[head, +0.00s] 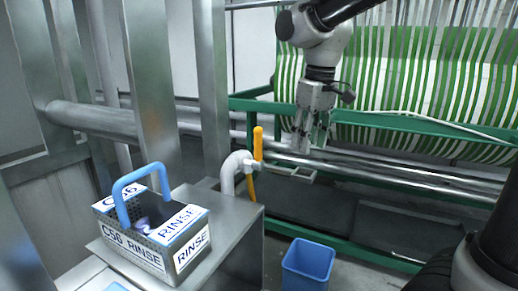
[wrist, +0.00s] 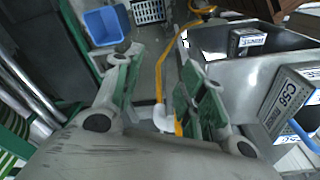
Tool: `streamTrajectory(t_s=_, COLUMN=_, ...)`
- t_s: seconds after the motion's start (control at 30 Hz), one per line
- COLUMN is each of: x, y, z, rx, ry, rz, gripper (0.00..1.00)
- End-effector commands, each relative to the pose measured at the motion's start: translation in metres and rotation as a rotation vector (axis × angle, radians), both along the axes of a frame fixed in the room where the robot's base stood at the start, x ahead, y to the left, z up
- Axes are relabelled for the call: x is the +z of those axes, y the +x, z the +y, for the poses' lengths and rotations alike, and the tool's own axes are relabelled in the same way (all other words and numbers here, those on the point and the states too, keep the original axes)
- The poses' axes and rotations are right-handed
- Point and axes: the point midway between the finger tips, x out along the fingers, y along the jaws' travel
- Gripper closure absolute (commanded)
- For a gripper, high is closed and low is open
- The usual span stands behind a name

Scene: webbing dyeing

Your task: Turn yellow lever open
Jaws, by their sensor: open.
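The yellow lever (head: 258,143) stands upright on a white curved pipe (head: 236,166) beside the metal counter in the head view. In the wrist view a short yellow piece that looks like the lever (wrist: 178,127) shows beside a white fitting (wrist: 165,121), low between the fingers and partly hidden by my gripper's body. My gripper (head: 308,146) points down, to the right of the lever in the head view and apart from it. In the wrist view my gripper (wrist: 160,72) has its fingers spread, with nothing held between them.
A basket marked C56 RINSE (head: 158,235) with a blue handle stands on the metal counter (head: 222,222). A blue bin (head: 308,264) stands on the floor. A green frame (head: 420,120) with striped webbing lies behind my gripper. A sink (wrist: 240,60) shows at right in the wrist view.

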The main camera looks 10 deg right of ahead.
Motion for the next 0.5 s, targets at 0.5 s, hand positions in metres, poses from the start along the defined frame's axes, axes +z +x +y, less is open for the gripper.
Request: streamTrajectory(t_s=0.5, x=0.028, y=0.061, z=0.118, rx=0.27, ry=-0.059, rz=0.087, gripper=0.59)
